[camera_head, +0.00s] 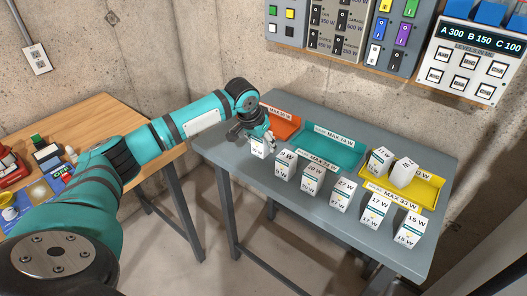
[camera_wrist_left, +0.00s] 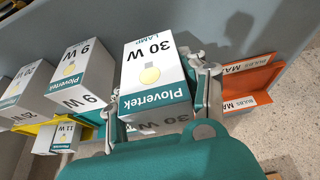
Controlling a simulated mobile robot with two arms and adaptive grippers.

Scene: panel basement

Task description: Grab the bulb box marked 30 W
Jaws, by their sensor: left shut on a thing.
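The white and teal bulb box marked 30 W (camera_wrist_left: 150,62) is between the fingers of my left gripper (camera_head: 259,139), which is shut on it. In the head view, the box (camera_head: 258,149) shows below the fingers at the left end of the row on the grey table; its marking is mostly hidden there. In the left wrist view, the fingers of my left gripper (camera_wrist_left: 163,92) lie along both sides of the box, and "30 W" reads on its top and side. I cannot tell whether it touches the table. My right gripper is not in view.
A 9 W box (camera_head: 284,165) stands close beside the held box, and several more line the front of the grey table (camera_head: 222,148). Behind are an orange tray (camera_head: 290,126), a teal tray (camera_head: 335,146) and a yellow tray (camera_head: 432,187) with boxes. A wooden desk (camera_head: 70,112) is at left.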

